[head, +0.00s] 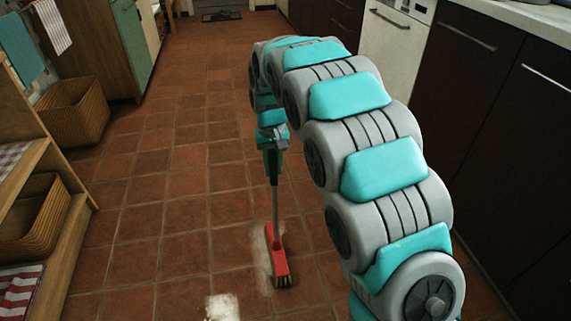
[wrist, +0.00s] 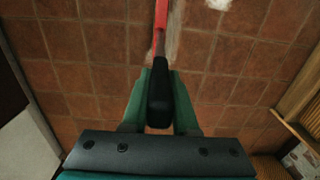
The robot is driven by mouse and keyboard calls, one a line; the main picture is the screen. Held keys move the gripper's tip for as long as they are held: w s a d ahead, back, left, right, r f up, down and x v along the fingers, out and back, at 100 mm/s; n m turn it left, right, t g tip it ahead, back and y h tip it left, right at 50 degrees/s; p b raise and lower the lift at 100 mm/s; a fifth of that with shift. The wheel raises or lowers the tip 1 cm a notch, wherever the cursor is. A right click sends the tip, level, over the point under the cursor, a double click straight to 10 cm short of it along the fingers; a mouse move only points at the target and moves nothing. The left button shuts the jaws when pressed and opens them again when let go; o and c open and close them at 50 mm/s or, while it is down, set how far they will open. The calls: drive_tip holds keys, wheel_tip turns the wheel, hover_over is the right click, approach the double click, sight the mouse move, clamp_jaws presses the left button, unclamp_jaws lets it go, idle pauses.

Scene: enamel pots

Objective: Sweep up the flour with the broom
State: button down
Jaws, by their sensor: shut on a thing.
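My gripper (head: 272,146) hangs above the tiled floor in the head view, shut on the broom. The broom (head: 279,262) stands near upright, its red head low at the floor and its shaft rising into my gripper. In the wrist view the broom's black grip (wrist: 160,102) lies between my green fingers. A white flour patch (head: 222,307) lies on the tiles in front of and left of the broom head. A fainter pale flour streak (head: 262,262) runs along the head's left side. White also shows at the top of the wrist view (wrist: 218,4).
Dark cabinets (head: 480,110) and a white appliance (head: 393,45) line the right side. Wooden shelves (head: 60,240) with a wicker basket (head: 36,215) stand at left, another basket (head: 75,113) behind them. Open tiled floor (head: 150,190) lies between the shelves and the broom.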

drive_tip(key=s+a, duration=0.2)
drive_tip(key=a, duration=0.4)
drive_tip(key=w+d+r, duration=0.1)
drive_tip(key=d+r, duration=0.1)
drive_tip(key=d, duration=0.3)
drive_tip(key=w+d+r+p, duration=0.1)
drive_tip(key=w+d, duration=0.1)
drive_tip(key=d, duration=0.4)
drive_tip(key=shift+w+r+p, duration=0.15)
drive_tip(key=shift+r+p, duration=0.15)
drive_tip(key=shift+r, duration=0.05)
idle(0.4)
